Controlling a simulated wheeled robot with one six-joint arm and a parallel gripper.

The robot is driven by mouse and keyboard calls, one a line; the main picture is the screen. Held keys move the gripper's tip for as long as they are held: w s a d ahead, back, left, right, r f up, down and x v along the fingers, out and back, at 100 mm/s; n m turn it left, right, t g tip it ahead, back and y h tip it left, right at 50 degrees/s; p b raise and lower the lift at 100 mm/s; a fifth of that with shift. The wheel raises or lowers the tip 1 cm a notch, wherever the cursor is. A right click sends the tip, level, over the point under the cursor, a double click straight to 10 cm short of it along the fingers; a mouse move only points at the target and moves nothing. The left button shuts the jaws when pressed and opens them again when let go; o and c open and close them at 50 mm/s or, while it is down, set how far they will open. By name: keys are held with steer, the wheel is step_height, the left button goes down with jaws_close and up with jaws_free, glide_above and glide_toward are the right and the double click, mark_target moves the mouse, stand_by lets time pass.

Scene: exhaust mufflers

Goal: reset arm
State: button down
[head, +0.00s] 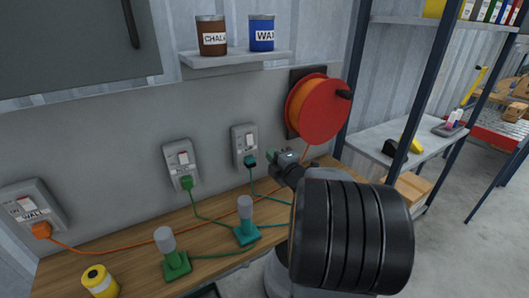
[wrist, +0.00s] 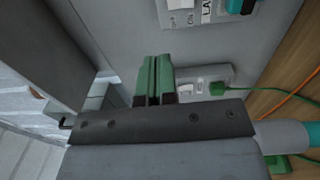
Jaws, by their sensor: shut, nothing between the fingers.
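My gripper (head: 285,157) is shut and empty. In the head view it is above the wooden bench (head: 130,248), in front of the grey wall and below the red and orange reel. In the wrist view its two green fingers (wrist: 153,82) are together with nothing between them. Behind them are a switch box (wrist: 195,82) with a green plug (wrist: 217,88) and part of another with a teal plug (wrist: 245,5). My dark arm hides the right end of the bench in the head view.
Switch boxes with an orange plug (head: 41,231), a green plug (head: 187,182) and a teal plug (head: 250,161) line the wall. A green-based device (head: 175,263), a teal-based device (head: 247,233) and a yellow can (head: 98,281) stand on the bench. The reel (head: 325,112) hangs close to my gripper.

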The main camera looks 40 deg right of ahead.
steer(key=s+d+f+m+g+h+p, duration=0.1)
steer(key=s+d+f+m+g+h, duration=0.15)
steer(key=f+m+g, duration=0.4)
steer(key=s+d+f+m+g+h+p, duration=0.1)
steer(key=s+f+m+g+h, duration=0.2)
steer(key=m, duration=0.6)
steer(key=s+a+r+g+y+p, duration=0.1)
steer(key=s+a+r+y+p, duration=0.1)
steer(key=a, duration=0.6)
steer(key=s+a+r+m+g+y+p, duration=0.1)
steer(key=s+a+r+g+y+p, duration=0.1)
steer(key=a, duration=0.7)
steer(key=s+a+r+g+y+p, duration=0.2)
steer(key=s+a+r, duration=0.3)
steer(key=a, duration=0.4)
steer(key=shift+r+y+p, duration=0.45)
steer(key=shift+r+p, duration=0.05)
steer(key=shift+p, duration=0.25)
steer(key=shift+m+g, duration=0.25)
